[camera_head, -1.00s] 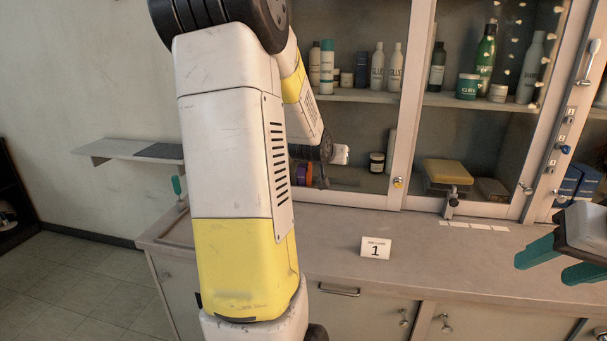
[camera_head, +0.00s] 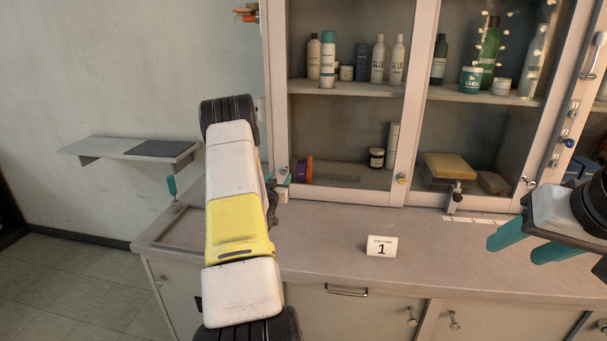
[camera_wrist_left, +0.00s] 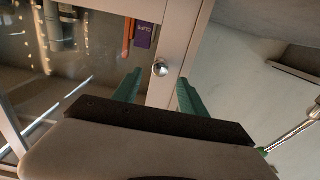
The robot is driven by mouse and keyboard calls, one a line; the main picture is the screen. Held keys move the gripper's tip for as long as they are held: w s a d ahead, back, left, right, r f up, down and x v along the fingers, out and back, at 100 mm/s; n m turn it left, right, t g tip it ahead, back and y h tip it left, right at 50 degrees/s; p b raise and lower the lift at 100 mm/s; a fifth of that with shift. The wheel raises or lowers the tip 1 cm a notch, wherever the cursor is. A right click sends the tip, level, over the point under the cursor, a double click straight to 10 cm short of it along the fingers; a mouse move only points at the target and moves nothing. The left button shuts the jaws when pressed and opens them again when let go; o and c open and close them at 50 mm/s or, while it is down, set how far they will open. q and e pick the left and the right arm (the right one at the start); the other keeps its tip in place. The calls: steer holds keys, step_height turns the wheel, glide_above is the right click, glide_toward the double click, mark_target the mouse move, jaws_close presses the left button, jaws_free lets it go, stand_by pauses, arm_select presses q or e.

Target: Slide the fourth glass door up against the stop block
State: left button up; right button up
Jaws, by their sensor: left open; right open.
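The glass-fronted cabinet stands on the counter (camera_head: 330,248), its glass doors in pale frames. A round metal knob (camera_wrist_left: 160,69) sits on a pale door stile (camera_wrist_left: 180,45) in the left wrist view. My left gripper (camera_wrist_left: 158,82) is open, its teal fingers either side of the stile just short of the knob; contact cannot be told. In the head view my left arm mostly hides this gripper at the cabinet's lower left. My right gripper (camera_head: 515,250) is open and empty above the counter's right side. A small metal clamp-like piece (camera_head: 455,198) stands at the cabinet's lower front; whether it is the stop block is unclear.
A card marked 1 (camera_head: 382,246) stands on the counter. Bottles and jars fill the cabinet shelves, with a yellow block (camera_head: 450,167) low down. A wall shelf (camera_head: 130,149) is at the left. The counter's middle is mostly clear.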

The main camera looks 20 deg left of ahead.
mark_target(283, 172)
arm_select(q)
steer(key=shift+x, duration=2.1)
jaws_close()
steer(key=w+d, duration=0.1)
steer(key=d, duration=0.4)
steer(key=w+d, duration=0.1)
steer(key=d, duration=0.4)
steer(key=w+d, duration=0.1)
steer(key=d, duration=0.5)
steer(key=shift+w+d, duration=0.1)
steer(key=shift+w, duration=0.3)
jaws_free()
steer(key=v, duration=0.7)
steer(key=shift+s, duration=0.4)
